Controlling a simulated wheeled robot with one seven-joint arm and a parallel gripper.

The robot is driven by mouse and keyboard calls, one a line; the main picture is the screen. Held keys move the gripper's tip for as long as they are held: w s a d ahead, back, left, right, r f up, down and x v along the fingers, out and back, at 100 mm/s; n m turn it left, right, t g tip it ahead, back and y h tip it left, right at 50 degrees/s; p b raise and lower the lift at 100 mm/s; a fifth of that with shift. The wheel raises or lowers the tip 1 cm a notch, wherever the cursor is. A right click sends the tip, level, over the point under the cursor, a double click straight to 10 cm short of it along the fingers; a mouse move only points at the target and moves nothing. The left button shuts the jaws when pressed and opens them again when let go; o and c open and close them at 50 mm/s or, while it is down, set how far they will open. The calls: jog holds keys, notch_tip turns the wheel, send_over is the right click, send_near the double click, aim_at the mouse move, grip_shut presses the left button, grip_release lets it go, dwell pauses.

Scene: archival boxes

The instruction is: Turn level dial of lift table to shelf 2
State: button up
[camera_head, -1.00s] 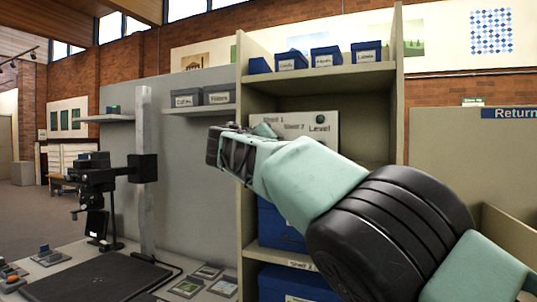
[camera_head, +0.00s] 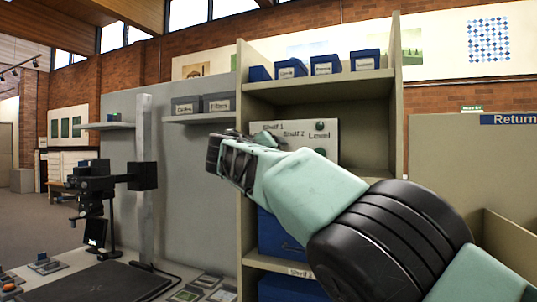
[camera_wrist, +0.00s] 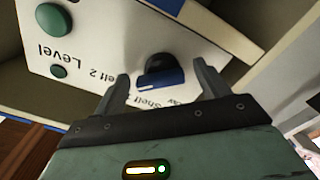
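The level dial (camera_wrist: 160,76) is a dark round knob with a blue grip bar, on a white control panel (camera_wrist: 100,28) seen upside down in the wrist view. My gripper (camera_wrist: 163,84) is open, with one fingertip on each side of the dial and visible gaps to it. Contact is not visible. A "Shelf 2" label lies to the left of the dial; another shelf label below it is partly hidden by my gripper. In the head view the panel (camera_head: 331,136) stands in the shelf unit, and my gripper (camera_head: 262,138) hides the dial.
Two green round parts (camera_wrist: 53,19) sit on the panel near "Level". The shelf unit (camera_head: 243,100) encloses the panel, with small blue boxes (camera_head: 366,60) above and larger blue boxes (camera_head: 282,238) below. A camera stand (camera_head: 145,180) stands to the left.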

jog(key=b+v, duration=1)
jog(key=v, duration=0.7)
jog(key=shift+s, duration=0.15)
jog(key=shift+a, duration=0.1)
